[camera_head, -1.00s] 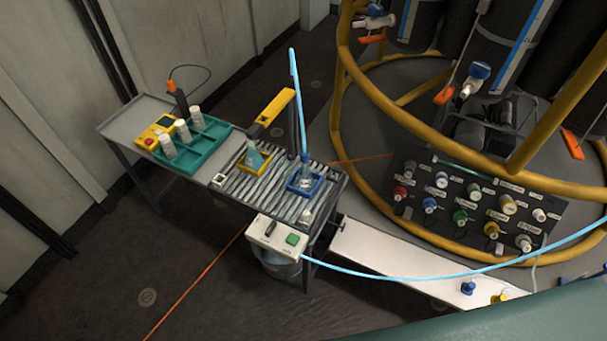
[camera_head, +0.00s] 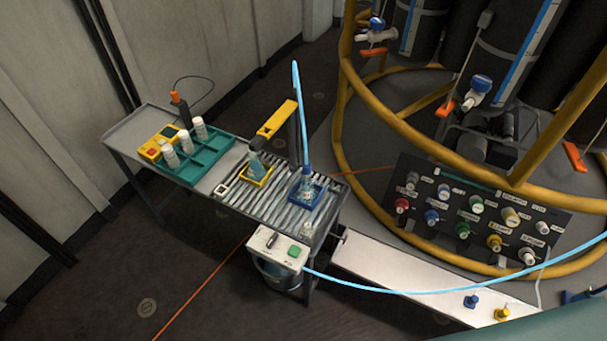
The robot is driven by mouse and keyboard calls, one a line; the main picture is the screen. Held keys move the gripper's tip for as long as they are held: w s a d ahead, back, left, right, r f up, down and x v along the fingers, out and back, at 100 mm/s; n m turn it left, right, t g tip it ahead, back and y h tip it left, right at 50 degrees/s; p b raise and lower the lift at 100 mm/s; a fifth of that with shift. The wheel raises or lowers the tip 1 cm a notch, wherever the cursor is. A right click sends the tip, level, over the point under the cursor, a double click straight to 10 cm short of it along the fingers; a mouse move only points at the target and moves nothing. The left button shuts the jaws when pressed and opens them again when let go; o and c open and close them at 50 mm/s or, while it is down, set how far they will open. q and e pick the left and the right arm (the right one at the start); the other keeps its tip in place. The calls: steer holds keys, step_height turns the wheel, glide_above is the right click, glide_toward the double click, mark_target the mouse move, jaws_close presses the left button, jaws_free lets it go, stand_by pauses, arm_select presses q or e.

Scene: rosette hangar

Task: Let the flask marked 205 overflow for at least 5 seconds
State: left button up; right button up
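A clear flask (camera_head: 307,186) sits in a blue holder (camera_head: 318,196) on the slatted rack (camera_head: 285,205) of the bench. A light-blue tube (camera_head: 300,100) stands above it, with its lower end at the flask's mouth. A second flask (camera_head: 255,164) with bluish contents sits in a yellow holder (camera_head: 257,181) to its left. No 205 marking is readable on either flask, and I cannot tell whether water runs over a rim. A white control box (camera_head: 277,248) with a green button (camera_head: 294,252) hangs at the bench front. Neither of my grippers is in view.
A bucket (camera_head: 278,277) stands below the box. A teal rack (camera_head: 205,158) holds white bottles beside a yellow meter (camera_head: 157,150). A valve panel (camera_head: 470,222) with coloured knobs and a yellow rail (camera_head: 345,110) are at right. A white board (camera_head: 400,278) carries blue and yellow fittings.

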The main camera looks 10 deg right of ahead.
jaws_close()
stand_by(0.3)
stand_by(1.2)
